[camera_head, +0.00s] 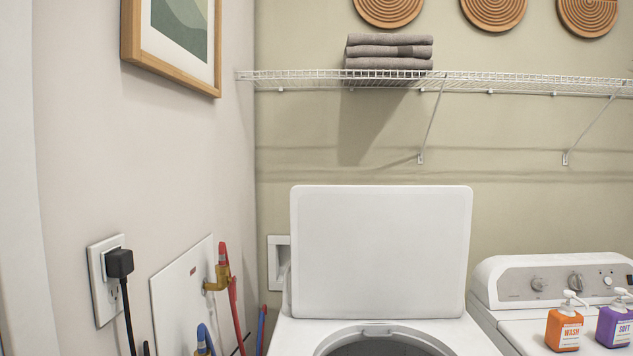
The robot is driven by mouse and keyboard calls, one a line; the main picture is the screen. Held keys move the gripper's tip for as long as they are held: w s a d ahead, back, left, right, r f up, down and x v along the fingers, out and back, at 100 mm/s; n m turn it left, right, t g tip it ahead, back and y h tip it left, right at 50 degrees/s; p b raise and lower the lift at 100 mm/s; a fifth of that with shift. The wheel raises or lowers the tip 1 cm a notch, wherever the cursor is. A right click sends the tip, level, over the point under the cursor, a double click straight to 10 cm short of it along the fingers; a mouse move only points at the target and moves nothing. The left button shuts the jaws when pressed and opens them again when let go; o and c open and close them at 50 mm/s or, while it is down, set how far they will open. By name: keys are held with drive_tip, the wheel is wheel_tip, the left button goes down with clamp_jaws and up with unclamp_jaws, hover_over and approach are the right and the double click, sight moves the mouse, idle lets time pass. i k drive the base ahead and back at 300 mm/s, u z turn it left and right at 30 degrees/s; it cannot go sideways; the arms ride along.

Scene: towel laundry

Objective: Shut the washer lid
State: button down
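The white washer lid (380,252) stands raised and upright at the back of the white washer (295,335), in the lower middle of the head view. Below it the round tub opening (378,348) is uncovered, and its front part is cut off by the bottom edge of the picture. The lid's face is bare, with nothing touching it. My gripper is not in view.
A second machine (497,315) with a knob panel stands at right, holding an orange WASH bottle (565,328) and a purple SOFT bottle (614,325). A wire shelf (500,80) with folded towels (389,51) hangs above. Hoses (236,310) and a plugged outlet (108,280) are at left.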

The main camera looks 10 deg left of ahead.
sight(357, 252)
drive_tip(key=u, duration=0.2)
drive_tip(key=i, duration=1)
